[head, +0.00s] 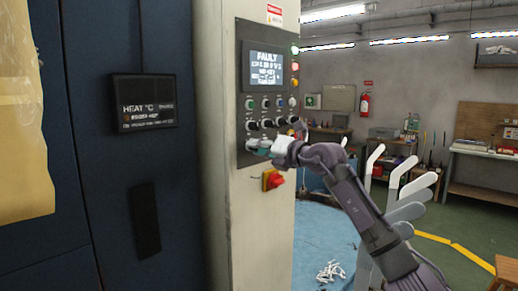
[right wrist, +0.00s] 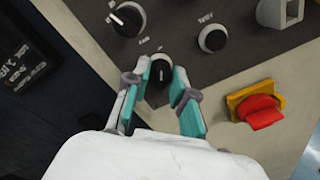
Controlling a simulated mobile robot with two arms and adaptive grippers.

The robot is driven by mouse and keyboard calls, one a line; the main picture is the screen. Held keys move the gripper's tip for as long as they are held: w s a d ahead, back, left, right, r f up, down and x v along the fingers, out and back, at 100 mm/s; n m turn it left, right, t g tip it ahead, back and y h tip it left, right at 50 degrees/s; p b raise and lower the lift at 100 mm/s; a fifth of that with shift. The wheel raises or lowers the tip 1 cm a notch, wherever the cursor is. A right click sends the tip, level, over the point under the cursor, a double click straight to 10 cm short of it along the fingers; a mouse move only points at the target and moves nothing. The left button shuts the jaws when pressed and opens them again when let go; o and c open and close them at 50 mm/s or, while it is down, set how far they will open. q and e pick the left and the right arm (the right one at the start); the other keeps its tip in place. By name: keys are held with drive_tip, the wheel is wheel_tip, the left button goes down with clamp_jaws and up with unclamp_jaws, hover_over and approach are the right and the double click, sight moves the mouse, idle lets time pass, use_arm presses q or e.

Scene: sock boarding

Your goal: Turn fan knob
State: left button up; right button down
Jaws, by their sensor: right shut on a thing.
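My right gripper (head: 262,146) reaches the lower part of the grey control panel (head: 246,92) on the cream cabinet column. In the right wrist view its two teal fingertips (right wrist: 163,80) stand on either side of a black knob (right wrist: 160,66) with a white pointer mark, and the gripper is shut on it. The knob's label is not readable, so I cannot confirm that it is the fan knob. In the head view the gripper hides this knob. My left gripper is not in view.
Two other black knobs (right wrist: 127,18) (right wrist: 212,39) sit close by on the panel. A red switch on a yellow plate (head: 272,180) is just below the gripper. A screen (head: 263,64) above reads FAULT. A blue surface (head: 318,235) lies to the right.

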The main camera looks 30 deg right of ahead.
drive_tip(key=c, duration=1)
unclamp_jaws()
drive_tip(key=shift+o, duration=0.2)
drive_tip(key=v, duration=1.2)
